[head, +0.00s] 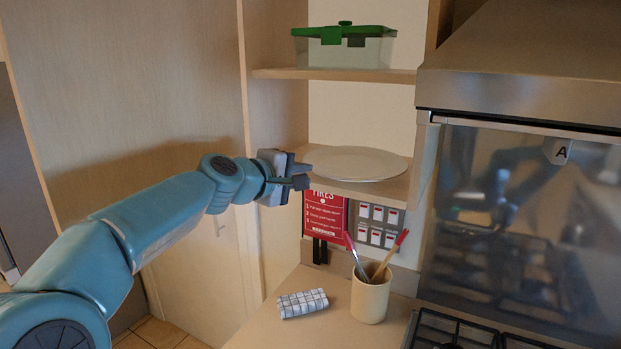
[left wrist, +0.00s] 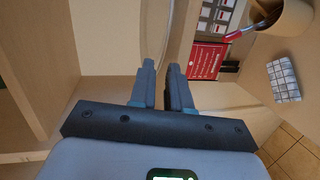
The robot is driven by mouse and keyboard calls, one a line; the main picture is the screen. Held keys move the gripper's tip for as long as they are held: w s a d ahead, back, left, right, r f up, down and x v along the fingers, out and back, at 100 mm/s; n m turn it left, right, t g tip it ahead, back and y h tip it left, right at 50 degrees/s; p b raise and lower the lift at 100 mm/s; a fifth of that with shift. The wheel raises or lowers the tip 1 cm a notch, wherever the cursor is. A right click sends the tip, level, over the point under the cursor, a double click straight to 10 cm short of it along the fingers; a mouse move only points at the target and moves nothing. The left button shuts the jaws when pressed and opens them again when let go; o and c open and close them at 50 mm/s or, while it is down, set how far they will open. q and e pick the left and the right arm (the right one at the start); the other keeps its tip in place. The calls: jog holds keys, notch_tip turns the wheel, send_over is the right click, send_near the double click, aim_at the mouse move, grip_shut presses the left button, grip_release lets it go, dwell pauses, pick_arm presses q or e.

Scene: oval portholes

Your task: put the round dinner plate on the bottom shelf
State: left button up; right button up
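The round dinner plate (head: 358,164) is pale and lies flat on the bottom shelf (head: 395,190), at the height of my left gripper. My left gripper (head: 303,176) is at the plate's left rim. In the left wrist view its two fingers (left wrist: 162,70) stand a little apart with a narrow gap between them, and I see nothing clamped in it. Whether the fingertips still touch the rim I cannot tell. My right gripper is in neither view.
A glass box with a green lid (head: 345,47) stands on the upper shelf (head: 335,75). Below are a red sign (head: 325,213), switches (head: 377,224), a beige cup with brushes (head: 370,295) and a checked cloth (head: 302,303). A hood (head: 520,60) and hob (head: 465,333) are at right.

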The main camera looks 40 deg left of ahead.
pick_arm(q)
jog(key=b+v, duration=0.1)
jog(key=v, duration=0.7)
jog(key=shift+b, duration=0.35)
jog(key=shift+d, duration=0.1)
jog(key=shift+s, duration=0.1)
